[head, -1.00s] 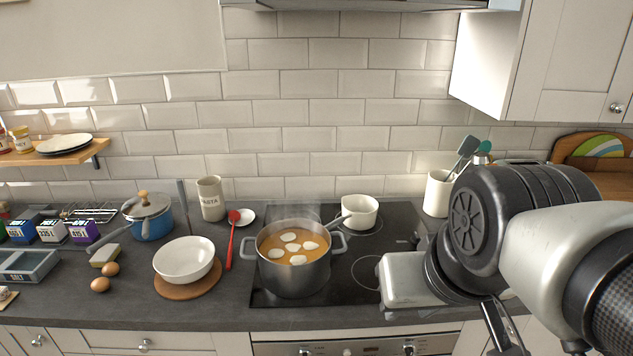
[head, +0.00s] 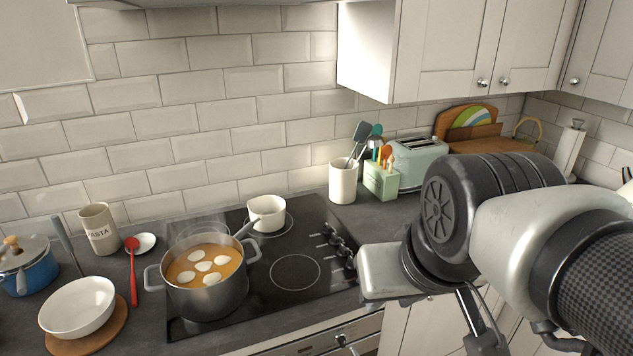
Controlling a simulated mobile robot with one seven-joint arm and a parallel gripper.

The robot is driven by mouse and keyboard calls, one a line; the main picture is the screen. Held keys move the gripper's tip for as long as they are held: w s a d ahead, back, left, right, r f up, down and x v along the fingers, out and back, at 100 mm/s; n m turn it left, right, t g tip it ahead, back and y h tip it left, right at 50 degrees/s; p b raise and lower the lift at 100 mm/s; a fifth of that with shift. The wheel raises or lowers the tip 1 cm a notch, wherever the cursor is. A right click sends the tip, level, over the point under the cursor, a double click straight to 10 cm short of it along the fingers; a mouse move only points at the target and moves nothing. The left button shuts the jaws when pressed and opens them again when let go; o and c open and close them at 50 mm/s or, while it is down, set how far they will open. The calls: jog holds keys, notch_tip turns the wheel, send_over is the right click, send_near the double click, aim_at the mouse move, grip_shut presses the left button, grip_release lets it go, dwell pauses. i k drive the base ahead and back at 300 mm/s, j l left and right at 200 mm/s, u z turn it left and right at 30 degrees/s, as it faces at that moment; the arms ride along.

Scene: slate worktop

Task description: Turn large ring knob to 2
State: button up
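The hob (head: 262,300) is a black glass plate with ring markings set in the slate worktop. Several dark knobs (head: 338,246) stand in a row along its right side. They are small here, so I cannot tell which one is the large ring's or read its setting. A steaming grey pot (head: 208,297) of orange soup covers the front-left ring. A bare ring marking (head: 295,272) shows at front right. My gripper (head: 482,335) is at the bottom edge, right of the hob and apart from the knobs. It is partly cut off, and its opening does not show.
A small white saucepan (head: 267,213) stands on the back-right ring. A utensil crock (head: 343,183), a green utensil holder (head: 381,181) and a toaster (head: 420,163) stand behind my arm. A white bowl (head: 76,308) and red spoon (head: 132,270) lie left of the pot.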

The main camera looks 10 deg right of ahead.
aim_at(349, 264)
jog(key=i+l, duration=0.15)
jog(key=i+l+u, duration=0.2)
jog(key=l+u, duration=0.15)
jog(key=l, duration=0.25)
jog(key=i+l+u, duration=0.2)
jog(key=l, duration=0.15)
jog(key=k+j, duration=0.05)
jog(key=k, duration=0.05)
